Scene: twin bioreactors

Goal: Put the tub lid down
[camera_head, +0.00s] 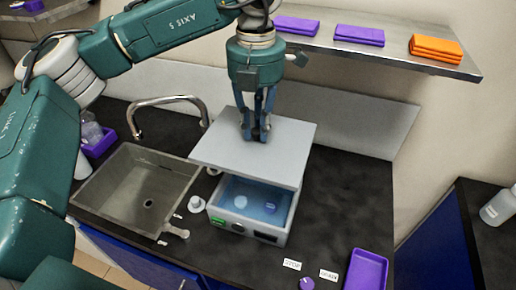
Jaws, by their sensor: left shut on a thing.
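The tub lid (220,149) is a flat grey square plate. My left gripper (256,136) points down and is shut on it near its middle; the fingers hide the grip itself. The lid is held above and slightly behind the tub (236,224), a grey box with blue liquid inside and a green display on its front. The front part of the tub's opening is uncovered, and a pale round thing and a purple one show in the liquid. The lid hides the tub's back. My right gripper is not in view.
A sink (105,196) with a curved faucet (158,101) lies left of the tub. A purple tray (366,271) is at the front right. A shelf (400,62) with folded cloths hangs behind. The dark counter (345,205) right of the tub is clear.

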